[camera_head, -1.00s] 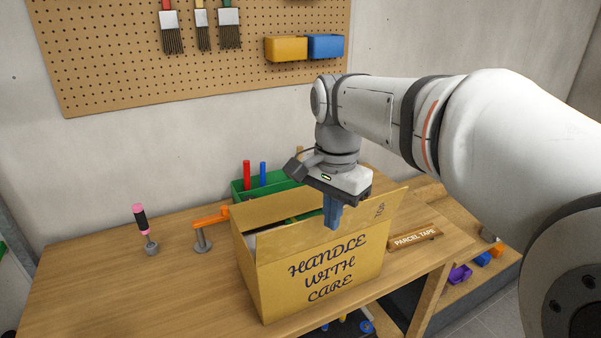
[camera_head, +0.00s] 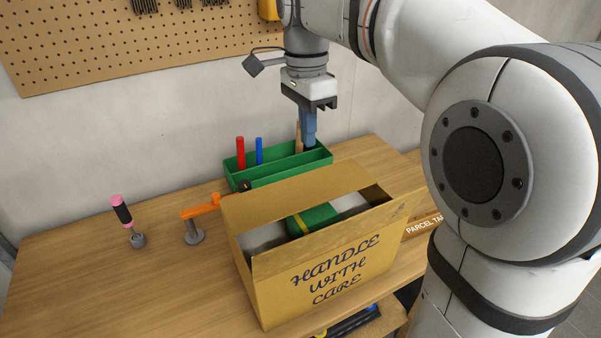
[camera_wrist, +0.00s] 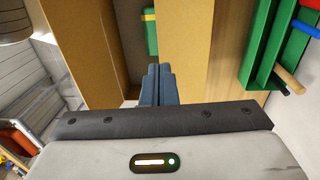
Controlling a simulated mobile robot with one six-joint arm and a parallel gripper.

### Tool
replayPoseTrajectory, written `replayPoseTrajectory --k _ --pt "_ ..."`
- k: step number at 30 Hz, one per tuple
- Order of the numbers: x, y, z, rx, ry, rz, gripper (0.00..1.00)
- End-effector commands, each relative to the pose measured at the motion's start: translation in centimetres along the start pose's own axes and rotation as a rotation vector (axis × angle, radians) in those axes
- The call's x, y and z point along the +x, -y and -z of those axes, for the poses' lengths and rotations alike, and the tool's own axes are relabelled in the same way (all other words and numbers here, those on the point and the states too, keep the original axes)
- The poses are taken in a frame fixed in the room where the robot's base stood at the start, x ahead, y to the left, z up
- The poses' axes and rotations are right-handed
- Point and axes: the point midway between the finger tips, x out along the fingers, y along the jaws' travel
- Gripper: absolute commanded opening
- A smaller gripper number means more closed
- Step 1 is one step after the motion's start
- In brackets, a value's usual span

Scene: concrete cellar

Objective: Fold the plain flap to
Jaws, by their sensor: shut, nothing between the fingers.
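An open cardboard box (camera_head: 290,295) stands on the workbench, its front lettered "HANDLE WITH CARE". A plain flap (camera_head: 285,195) rises along its far side. A front flap (camera_head: 345,232) with a small printed mark near its right end stands along the near side. Between them the top is open, showing a green item with a yellow band (camera_head: 314,218). My gripper (camera_head: 308,140) is shut and empty, pointing down above the box's far side. In the wrist view its fingers (camera_wrist: 157,85) lie between the plain flap (camera_wrist: 185,45) and the front flap (camera_wrist: 85,50).
A green tray (camera_head: 275,170) with red, blue and wooden-handled tools stands behind the box. An orange-handled clamp (camera_head: 200,208) and a pink-and-black handled tool (camera_head: 123,215) stand to the left. A parcel tape box (camera_head: 424,225) lies right, partly hidden by my arm.

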Motion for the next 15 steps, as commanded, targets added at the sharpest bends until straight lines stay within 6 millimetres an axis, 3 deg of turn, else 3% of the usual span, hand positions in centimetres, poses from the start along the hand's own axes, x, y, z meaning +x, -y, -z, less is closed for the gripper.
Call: replayPoseTrajectory --k 5,15 --pt "0.8 0.1 -0.2 0.011 0.000 -0.006 0.00" --pt "7.5 0.0 -0.7 -0.002 -0.001 -0.008 0.00"
